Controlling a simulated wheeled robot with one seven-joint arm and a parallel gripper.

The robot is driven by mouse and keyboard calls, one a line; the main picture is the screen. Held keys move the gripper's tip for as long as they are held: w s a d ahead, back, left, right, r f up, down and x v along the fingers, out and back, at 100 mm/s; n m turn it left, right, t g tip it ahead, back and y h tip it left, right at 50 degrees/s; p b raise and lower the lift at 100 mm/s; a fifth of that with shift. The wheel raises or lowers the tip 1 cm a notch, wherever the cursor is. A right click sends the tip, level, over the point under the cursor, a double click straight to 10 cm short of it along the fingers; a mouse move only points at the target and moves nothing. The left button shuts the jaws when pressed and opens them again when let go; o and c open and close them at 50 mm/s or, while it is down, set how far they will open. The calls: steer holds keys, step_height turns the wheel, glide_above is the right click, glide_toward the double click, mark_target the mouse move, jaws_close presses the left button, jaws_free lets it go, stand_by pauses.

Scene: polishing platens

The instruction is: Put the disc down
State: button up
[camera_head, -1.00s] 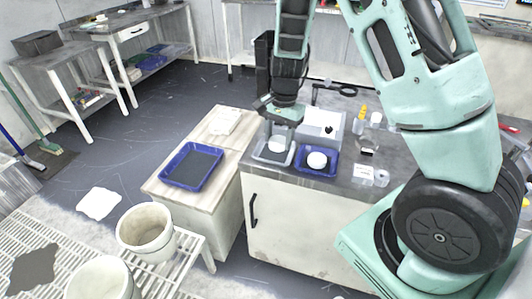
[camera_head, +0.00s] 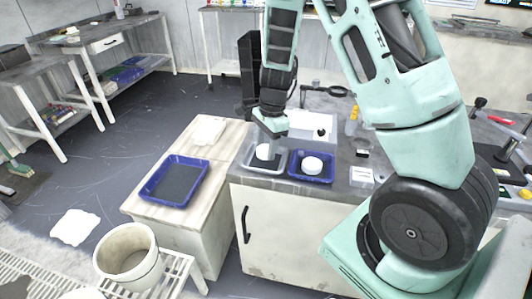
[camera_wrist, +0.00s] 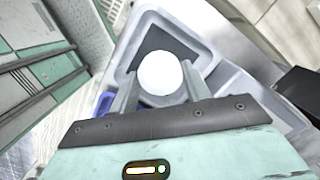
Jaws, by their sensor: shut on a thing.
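A white disc (camera_wrist: 160,73) is between the two fingers of my gripper (camera_wrist: 160,90) in the wrist view. The gripper is shut on it. In the head view my gripper (camera_head: 268,140) points down over a grey tray (camera_head: 253,166) on the dark worktop, and the disc (camera_head: 264,152) shows just below the fingers. The grey tray (camera_wrist: 222,88) with its dark inner floor lies under the disc in the wrist view. I cannot tell whether the disc touches the tray floor. A second white disc (camera_head: 312,163) lies in a blue tray (camera_head: 311,178) to the right.
An empty blue tray (camera_head: 173,180) stands on the wooden-topped cabinet (camera_head: 140,206) to the left. A white bucket (camera_head: 128,254) is at the lower left.

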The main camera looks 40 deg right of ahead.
steer(key=shift+f, duration=1.15)
steer(key=shift+f, duration=0.15)
steer(key=o, duration=1)
